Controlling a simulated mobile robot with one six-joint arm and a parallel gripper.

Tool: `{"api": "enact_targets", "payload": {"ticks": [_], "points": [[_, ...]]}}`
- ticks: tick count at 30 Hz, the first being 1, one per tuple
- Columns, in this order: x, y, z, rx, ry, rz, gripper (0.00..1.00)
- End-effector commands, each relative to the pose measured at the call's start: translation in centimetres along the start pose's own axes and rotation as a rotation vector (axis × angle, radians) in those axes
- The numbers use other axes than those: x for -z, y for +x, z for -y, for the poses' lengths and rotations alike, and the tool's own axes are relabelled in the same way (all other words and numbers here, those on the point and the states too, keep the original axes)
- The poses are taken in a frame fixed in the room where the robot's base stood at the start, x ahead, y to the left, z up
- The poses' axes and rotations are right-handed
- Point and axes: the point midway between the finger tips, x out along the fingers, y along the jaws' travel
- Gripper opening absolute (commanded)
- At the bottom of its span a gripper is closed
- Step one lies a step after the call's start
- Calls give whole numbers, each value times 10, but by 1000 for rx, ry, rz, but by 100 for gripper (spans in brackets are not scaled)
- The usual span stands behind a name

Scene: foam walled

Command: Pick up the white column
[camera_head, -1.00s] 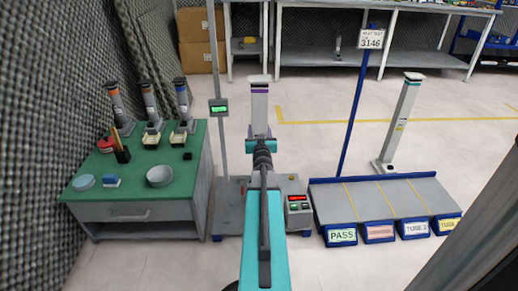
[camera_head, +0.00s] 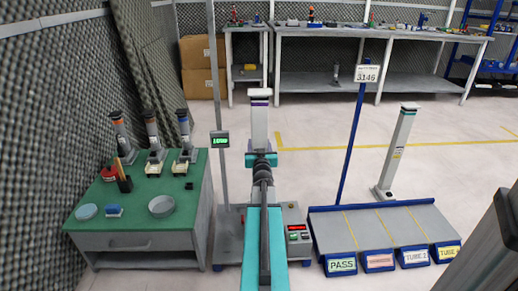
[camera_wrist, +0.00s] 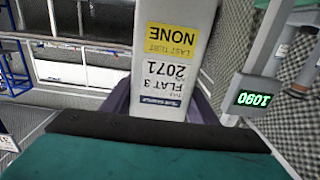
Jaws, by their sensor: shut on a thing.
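A tall white column (camera_head: 259,122) with a dark-edged cap stands upright in the middle of the head view. My gripper (camera_head: 261,158), with teal jaws, is shut on its lower part. In the wrist view, the white column (camera_wrist: 175,55) fills the top middle and carries yellow and white labels reading "NONE", "FLAT 3" and "2071". The teal and black gripper (camera_wrist: 150,135) hides its lower end, so I cannot tell whether its base touches anything. Another white column (camera_head: 397,150) stands tilted on a foot at the right, apart from my gripper.
A post with a green-lit display (camera_head: 220,140) is close left of the held column. A green-topped desk (camera_head: 140,205) with three small devices stands left. A blue-edged labelled rack (camera_head: 385,222) and blue signpost (camera_head: 352,140) are right. Open floor (camera_head: 320,110) lies behind.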

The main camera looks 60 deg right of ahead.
Motion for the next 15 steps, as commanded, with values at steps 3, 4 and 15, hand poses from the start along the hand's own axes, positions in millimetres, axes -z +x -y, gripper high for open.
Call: {"api": "enact_targets", "payload": {"ticks": [3, 4, 15], "points": [[12, 0, 0, 2, 1, -8, 0], [14, 0, 0, 2, 1, -8, 0], [16, 0, 1, 2, 0, -8, 0]]}}
